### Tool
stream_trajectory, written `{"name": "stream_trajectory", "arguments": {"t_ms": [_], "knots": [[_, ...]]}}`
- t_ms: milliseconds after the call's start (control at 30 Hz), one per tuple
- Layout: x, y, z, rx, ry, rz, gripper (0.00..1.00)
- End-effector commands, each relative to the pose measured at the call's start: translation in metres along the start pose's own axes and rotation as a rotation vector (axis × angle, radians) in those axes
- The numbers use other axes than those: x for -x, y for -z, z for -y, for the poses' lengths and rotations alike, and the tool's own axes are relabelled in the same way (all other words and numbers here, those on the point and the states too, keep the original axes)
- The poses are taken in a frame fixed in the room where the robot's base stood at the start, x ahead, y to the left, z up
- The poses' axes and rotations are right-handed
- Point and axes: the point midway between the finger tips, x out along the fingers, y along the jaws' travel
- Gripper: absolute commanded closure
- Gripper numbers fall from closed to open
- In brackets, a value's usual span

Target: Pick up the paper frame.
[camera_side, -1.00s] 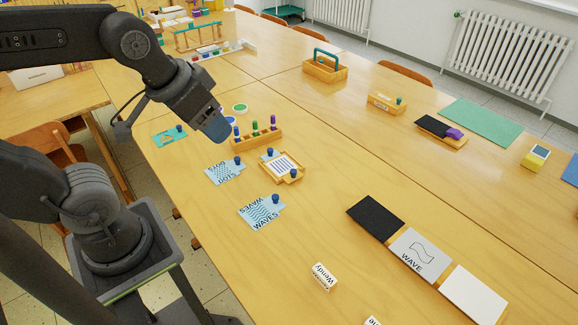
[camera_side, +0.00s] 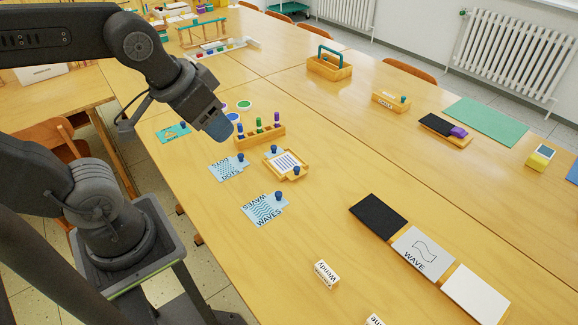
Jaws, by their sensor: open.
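A small wooden frame (camera_side: 300,175) with blue knobs lies flat on the table, around a sheet with dark stripes (camera_side: 285,161). It looks like the paper frame, though no label on it can be read. My gripper (camera_side: 220,128), with blue at its end, is in the air above the table, up and left of the frame in the picture. It is open and apart from the frame. The gap between its fingers is hidden from this side, and nothing shows held in it.
A wooden peg rack (camera_side: 262,138) stands just behind the frame. Light-blue cards marked DOTS (camera_side: 226,170) and WAVES (camera_side: 262,210), with blue knobs, lie to its left and front. Black (camera_side: 378,216), grey (camera_side: 420,250) and white (camera_side: 474,295) panels lie at front right.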

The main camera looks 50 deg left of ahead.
Motion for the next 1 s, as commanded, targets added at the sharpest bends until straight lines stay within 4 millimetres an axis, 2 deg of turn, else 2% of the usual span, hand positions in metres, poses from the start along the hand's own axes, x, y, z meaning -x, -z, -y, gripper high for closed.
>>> {"name": "stream_trajectory", "arguments": {"t_ms": [167,267,367,500,667,800,900,1000], "knots": [[-0.031,0.036,0.01,0.121,0.077,0.055,0.48],[-0.058,0.058,0.017,0.203,0.13,0.078,0.48],[-0.089,0.078,0.023,0.279,0.181,0.094,0.48],[-0.14,0.099,0.03,0.377,0.245,0.107,0.48],[-0.205,0.112,0.036,0.477,0.307,0.115,0.48],[-0.255,0.113,0.04,0.543,0.343,0.116,0.48],[-0.279,0.112,0.041,0.577,0.357,0.114,0.48],[-0.292,0.11,0.042,0.594,0.365,0.113,0.48]]}}
